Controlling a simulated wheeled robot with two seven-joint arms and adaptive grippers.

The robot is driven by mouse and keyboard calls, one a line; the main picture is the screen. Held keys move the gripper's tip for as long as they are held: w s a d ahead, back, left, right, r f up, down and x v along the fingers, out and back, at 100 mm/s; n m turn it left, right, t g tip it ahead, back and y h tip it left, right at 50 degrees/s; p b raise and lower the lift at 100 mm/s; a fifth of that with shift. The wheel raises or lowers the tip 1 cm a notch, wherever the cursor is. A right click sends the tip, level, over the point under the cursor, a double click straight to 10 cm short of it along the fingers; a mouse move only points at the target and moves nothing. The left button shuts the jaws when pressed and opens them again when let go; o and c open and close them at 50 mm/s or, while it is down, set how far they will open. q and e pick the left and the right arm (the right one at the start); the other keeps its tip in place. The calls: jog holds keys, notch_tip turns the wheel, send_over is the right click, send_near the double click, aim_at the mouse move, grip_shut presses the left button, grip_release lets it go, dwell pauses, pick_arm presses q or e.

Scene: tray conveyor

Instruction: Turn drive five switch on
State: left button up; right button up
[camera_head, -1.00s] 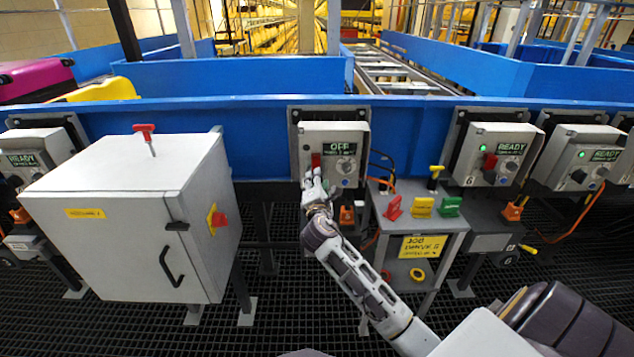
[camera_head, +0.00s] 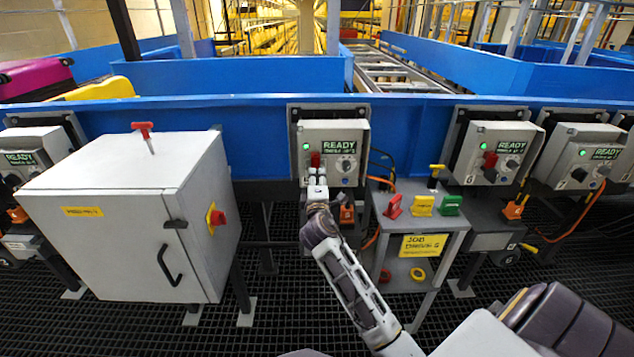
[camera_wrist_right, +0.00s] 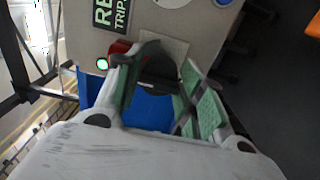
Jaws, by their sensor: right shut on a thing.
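The middle drive box (camera_head: 346,149), left of the box marked 6, is grey with a green lamp (camera_head: 306,147) lit and a display (camera_head: 343,145) reading READY. Its red switch handle (camera_head: 315,160) points up on the front face. My right gripper (camera_head: 317,178) is at the handle from below, shut on it, and hides its lower part. In the right wrist view, the fingers (camera_wrist_right: 165,75) reach the box face. Part of the red switch (camera_wrist_right: 121,47) and the lit green lamp (camera_wrist_right: 102,63) show beside the left finger. My left gripper is out of view.
A grey cabinet (camera_head: 125,220) with a red handle on top stands left of my arm. A small stand (camera_head: 421,215) with red, yellow and green tags is close on the right. Other READY drive boxes (camera_head: 497,152) line the blue conveyor wall (camera_head: 250,125).

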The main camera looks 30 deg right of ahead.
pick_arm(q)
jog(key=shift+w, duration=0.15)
pick_arm(e)
jog(key=shift+f, duration=0.1)
jog(key=o, duration=0.9)
jog(key=shift+c, duration=0.2)
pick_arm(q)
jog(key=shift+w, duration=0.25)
pick_arm(e)
jog(key=shift+o, duration=0.7)
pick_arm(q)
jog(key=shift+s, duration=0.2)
pick_arm(e)
jog(key=v, duration=1.2)
jog(key=shift+s+d, duration=0.1)
